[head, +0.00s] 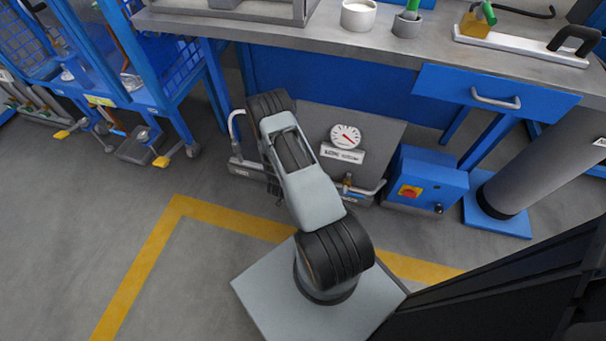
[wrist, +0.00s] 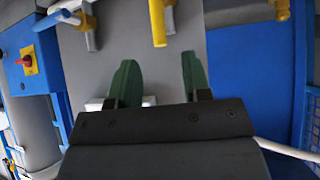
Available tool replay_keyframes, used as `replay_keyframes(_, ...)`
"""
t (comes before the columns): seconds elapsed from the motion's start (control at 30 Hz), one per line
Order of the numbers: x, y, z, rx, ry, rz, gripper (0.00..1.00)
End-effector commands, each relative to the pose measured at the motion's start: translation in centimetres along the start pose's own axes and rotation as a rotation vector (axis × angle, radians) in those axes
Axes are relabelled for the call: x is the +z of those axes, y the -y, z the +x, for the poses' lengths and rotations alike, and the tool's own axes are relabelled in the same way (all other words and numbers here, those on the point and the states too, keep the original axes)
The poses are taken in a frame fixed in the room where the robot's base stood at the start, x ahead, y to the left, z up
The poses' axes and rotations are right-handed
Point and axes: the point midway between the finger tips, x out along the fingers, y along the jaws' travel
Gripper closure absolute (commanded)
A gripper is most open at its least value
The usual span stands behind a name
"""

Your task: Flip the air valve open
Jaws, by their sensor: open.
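In the wrist view, a yellow lever (wrist: 157,22) on a metal fitting is at the top centre, and a blue lever (wrist: 58,19) on another metal fitting is at the upper left. I cannot tell which is the air valve. My gripper (wrist: 157,64) is open, with two green fingers apart and nothing between them. The yellow lever lies ahead of the gap, apart from the fingertips. In the head view, my arm hides the gripper. A small brass fitting (head: 347,184) shows below the gauge there.
A grey panel (head: 375,125) with a round gauge (head: 345,136) stands under the workbench (head: 290,30). A blue box with a red knob (head: 409,191) is on its right. A blue cart (head: 160,100) stands left.

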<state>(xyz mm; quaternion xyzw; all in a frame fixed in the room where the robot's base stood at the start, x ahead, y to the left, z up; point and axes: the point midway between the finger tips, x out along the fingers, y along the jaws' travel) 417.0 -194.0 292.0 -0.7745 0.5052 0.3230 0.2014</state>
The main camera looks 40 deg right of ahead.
Motion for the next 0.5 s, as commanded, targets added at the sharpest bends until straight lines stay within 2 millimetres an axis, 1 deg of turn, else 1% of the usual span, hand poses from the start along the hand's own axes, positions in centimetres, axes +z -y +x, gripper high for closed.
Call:
replay_keyframes(0.03,-0.2,0.1,-1.2,-0.001,0.000,-0.002,0.56)
replay_keyframes(0.2,-0.1,0.0,-3.5,-0.001,-0.001,-0.001,0.56)
replay_keyframes(0.33,-0.1,0.1,-4.4,-0.001,-0.001,-0.001,0.56)
replay_keyframes(0.5,0.0,0.0,-4.9,0.000,-0.001,0.000,0.56)
